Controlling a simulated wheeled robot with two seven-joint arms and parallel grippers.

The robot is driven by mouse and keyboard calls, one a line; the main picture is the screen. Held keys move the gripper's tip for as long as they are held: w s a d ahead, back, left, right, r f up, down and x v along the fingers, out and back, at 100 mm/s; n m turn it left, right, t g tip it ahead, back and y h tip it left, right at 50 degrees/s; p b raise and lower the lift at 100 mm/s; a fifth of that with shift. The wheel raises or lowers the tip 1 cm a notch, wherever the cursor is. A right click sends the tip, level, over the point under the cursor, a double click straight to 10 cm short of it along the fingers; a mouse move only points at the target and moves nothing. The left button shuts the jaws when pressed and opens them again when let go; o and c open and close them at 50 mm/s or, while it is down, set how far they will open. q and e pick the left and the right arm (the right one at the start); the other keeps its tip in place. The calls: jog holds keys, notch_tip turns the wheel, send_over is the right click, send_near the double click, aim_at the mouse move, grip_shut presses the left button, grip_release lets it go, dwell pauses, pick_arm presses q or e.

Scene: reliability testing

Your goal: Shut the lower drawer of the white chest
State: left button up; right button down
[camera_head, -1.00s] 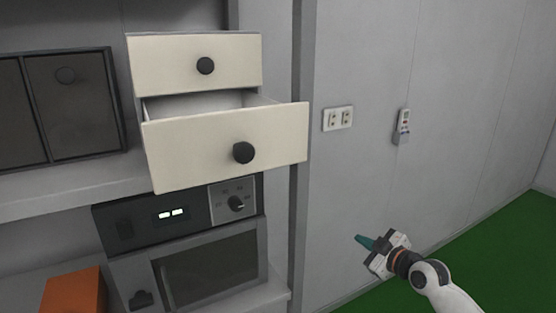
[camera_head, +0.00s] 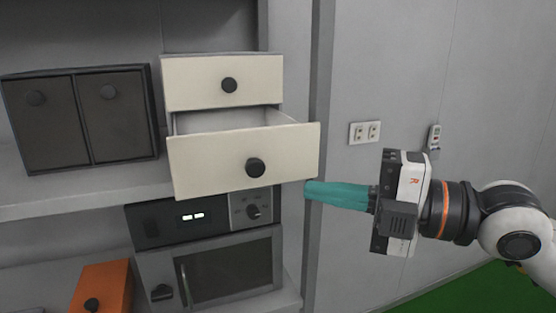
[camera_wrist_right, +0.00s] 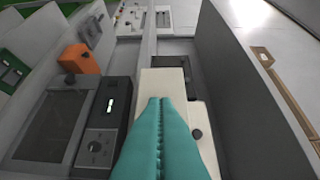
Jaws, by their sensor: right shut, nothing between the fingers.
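The white chest (camera_head: 222,68) stands on a grey shelf, with a shut upper drawer and a lower drawer (camera_head: 215,160) pulled well out. Each front has a round black knob; the lower knob (camera_head: 255,168) shows clearly. My right gripper (camera_head: 308,190) has teal fingers, shut and empty, pointing left. In the head view its tips show at the lower right corner of the lower drawer's front; I cannot tell whether they touch. In the right wrist view the shut fingers (camera_wrist_right: 160,105) overlap the pale chest (camera_wrist_right: 160,80). My left gripper is not in view.
A black oven (camera_head: 225,265) stands below the chest. A dark two-door cabinet (camera_head: 85,120) is to the left on the shelf. An orange box (camera_head: 100,285) sits lower left. A wall socket (camera_head: 365,132) and a small wall device (camera_head: 433,138) are on the right wall.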

aim_at(251, 170)
jog(key=shift+w+a+p, duration=1.6)
jog(key=shift+w+a, duration=1.25)
jog(key=shift+a, duration=0.05)
jog(key=shift+w, duration=0.1)
